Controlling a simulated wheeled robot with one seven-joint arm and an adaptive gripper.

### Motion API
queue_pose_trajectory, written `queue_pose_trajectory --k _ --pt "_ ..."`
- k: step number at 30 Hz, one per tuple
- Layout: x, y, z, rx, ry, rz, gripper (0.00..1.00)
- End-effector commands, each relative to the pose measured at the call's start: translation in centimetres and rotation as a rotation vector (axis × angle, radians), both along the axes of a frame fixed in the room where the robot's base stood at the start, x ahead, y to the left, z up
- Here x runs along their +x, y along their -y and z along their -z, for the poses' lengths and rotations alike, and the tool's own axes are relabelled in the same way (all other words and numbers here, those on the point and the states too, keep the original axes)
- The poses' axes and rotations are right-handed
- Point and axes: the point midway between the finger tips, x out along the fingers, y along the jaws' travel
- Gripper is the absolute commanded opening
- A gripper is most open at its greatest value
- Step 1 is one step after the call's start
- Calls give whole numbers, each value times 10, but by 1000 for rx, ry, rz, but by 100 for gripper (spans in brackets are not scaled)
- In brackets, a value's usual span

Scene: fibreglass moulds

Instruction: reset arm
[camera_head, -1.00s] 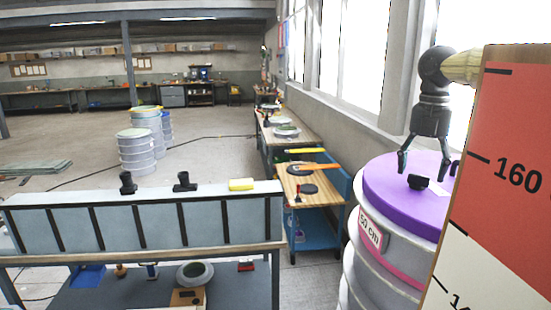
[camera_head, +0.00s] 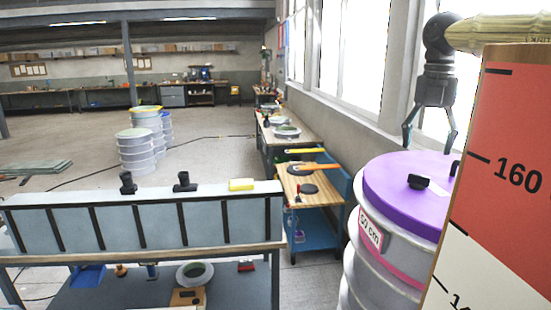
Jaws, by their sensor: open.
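My gripper (camera_head: 430,138) hangs at the upper right, pointing down with its two fingers spread. It is open and empty. It is above the purple lid (camera_head: 405,200) of a grey ribbed drum (camera_head: 385,265) labelled 50 cm. A small black object (camera_head: 418,182) lies on the lid below my gripper, apart from the fingers.
The board with 160 on it blocks the right side of the view. A pale blue ribbed mould (camera_head: 150,222) with a yellow block (camera_head: 241,184) on top stands at the front left. Workbenches (camera_head: 315,190) line the windows. Open floor lies behind the mould.

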Motion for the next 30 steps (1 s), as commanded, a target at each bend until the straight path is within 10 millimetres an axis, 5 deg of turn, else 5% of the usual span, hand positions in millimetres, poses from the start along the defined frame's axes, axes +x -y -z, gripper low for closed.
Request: queue_pose_trajectory --k 17,30 --pt "-1 -1 88 0 -2 -2 66" --pt "0 -3 84 1 1 -324 66"
